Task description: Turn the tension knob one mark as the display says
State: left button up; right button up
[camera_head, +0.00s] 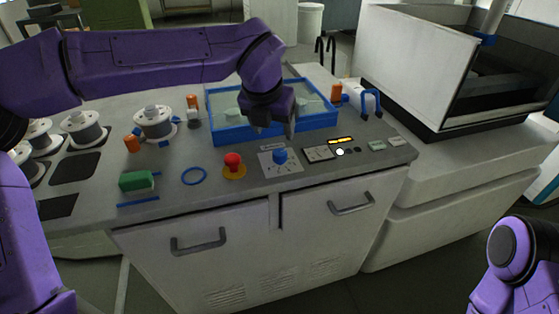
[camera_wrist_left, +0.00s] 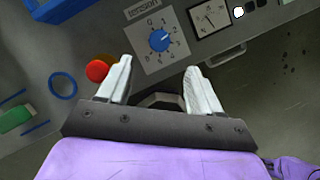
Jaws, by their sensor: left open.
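The blue tension knob (camera_head: 281,156) sits on a pale dial plate (camera_head: 269,168) on the console top. In the left wrist view the knob (camera_wrist_left: 159,41) has a white pointer line aimed to the upper right, apparently near the 2. The plate (camera_wrist_left: 150,64) reads "tension" above its numbers. My left gripper (camera_head: 277,130) is above and behind the knob in the head view. In the wrist view its open fingers (camera_wrist_left: 159,66) are apart and empty, with the knob beyond the tips. The small display (camera_head: 341,140) glows yellow; its text is too small to read.
A red stop button (camera_head: 233,161) on a yellow base stands left of the knob. A gauge (camera_head: 319,153) is to its right. A blue-rimmed tray (camera_head: 232,135) lies behind. A blue ring (camera_head: 194,176) and green block (camera_head: 137,180) lie further left.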

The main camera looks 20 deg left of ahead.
aim_at(280, 153)
pick_arm(q)
jog(key=p+x, duration=0.1)
jog(key=x, duration=1)
jog(key=shift+s, duration=0.1)
jog(key=c, duration=1.1)
jog(key=shift+o, duration=0.2)
jog(key=shift+r, duration=0.1)
